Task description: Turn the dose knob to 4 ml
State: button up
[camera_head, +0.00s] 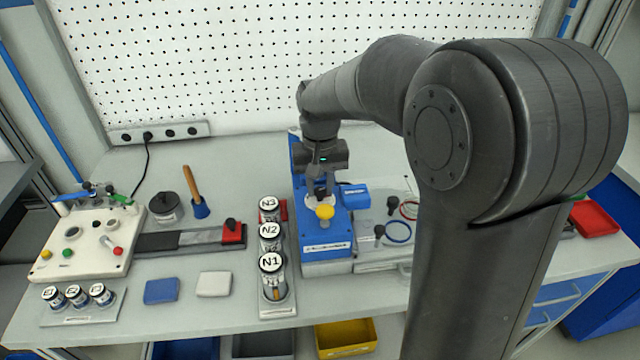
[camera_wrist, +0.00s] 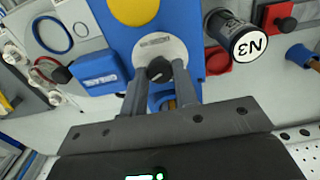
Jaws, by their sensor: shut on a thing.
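The dose knob (camera_wrist: 159,69) is a dark round knob with a light pointer mark, set on a pale round dial plate (camera_wrist: 148,47) on the blue dosing machine (camera_head: 326,243). My gripper (camera_wrist: 158,76) points down over the dial, with one finger on each side of the knob, shut on it. The scale marks are too small to read, so the set value cannot be told. A yellow button (camera_head: 325,211) sits on the machine in front of the dial.
Rings and small parts lie farther right. Blue (camera_head: 161,291) and white pads lie front left.

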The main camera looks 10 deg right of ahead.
aim_at(320, 190)
jog(key=shift+n, duration=0.7)
jog(key=o, duration=1)
jog(key=shift+r, duration=0.15)
notch_tip(320, 190, up, 11)
jog(key=shift+f, duration=0.2)
